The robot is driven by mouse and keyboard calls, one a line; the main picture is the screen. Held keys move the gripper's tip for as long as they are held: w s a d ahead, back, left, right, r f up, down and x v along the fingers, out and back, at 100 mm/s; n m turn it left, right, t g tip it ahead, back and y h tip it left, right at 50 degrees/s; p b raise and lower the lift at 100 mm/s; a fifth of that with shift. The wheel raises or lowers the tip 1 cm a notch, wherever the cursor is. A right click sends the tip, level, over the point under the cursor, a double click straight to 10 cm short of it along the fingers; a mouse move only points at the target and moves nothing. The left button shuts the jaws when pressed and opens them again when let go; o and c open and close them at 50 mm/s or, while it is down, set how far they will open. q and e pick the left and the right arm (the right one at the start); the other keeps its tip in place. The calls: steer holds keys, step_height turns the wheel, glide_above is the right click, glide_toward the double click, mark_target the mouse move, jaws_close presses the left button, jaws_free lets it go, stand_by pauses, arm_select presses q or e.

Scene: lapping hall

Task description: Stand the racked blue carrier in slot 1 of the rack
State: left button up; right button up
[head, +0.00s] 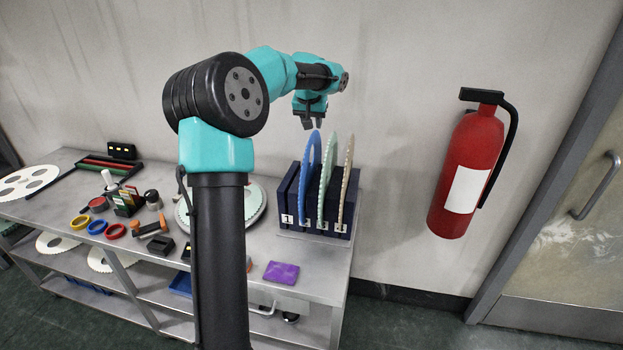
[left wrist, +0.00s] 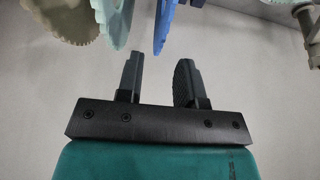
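The blue carrier (head: 308,172) is a thin toothed disc standing upright in the dark blue rack (head: 286,198), apparently in the second slot from the left. The slot labelled 1, at the rack's left end, looks empty. My left gripper (head: 312,124) is just above the blue carrier's top edge, pointing down. In the left wrist view, its fingers (left wrist: 160,65) are apart with nothing between them. The blue carrier (left wrist: 165,22) shows edge-on beyond the fingertips, apart from them. My right gripper is not in view.
A pale green carrier (head: 328,180) and a tan carrier (head: 347,185) stand in the slots to the right. A purple pad (head: 281,272) lies in front of the rack. A red fire extinguisher (head: 466,170) hangs on the wall at right. My arm hides part of the bench.

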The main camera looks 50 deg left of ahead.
mark_target(314, 137)
arm_select(q)
steer(key=shift+x, duration=1.35)
steer(key=shift+x, duration=2.6)
steer(key=shift+a, duration=0.15)
steer(key=shift+c, duration=0.3)
jaws_close()
steer(key=shift+r, duration=0.1)
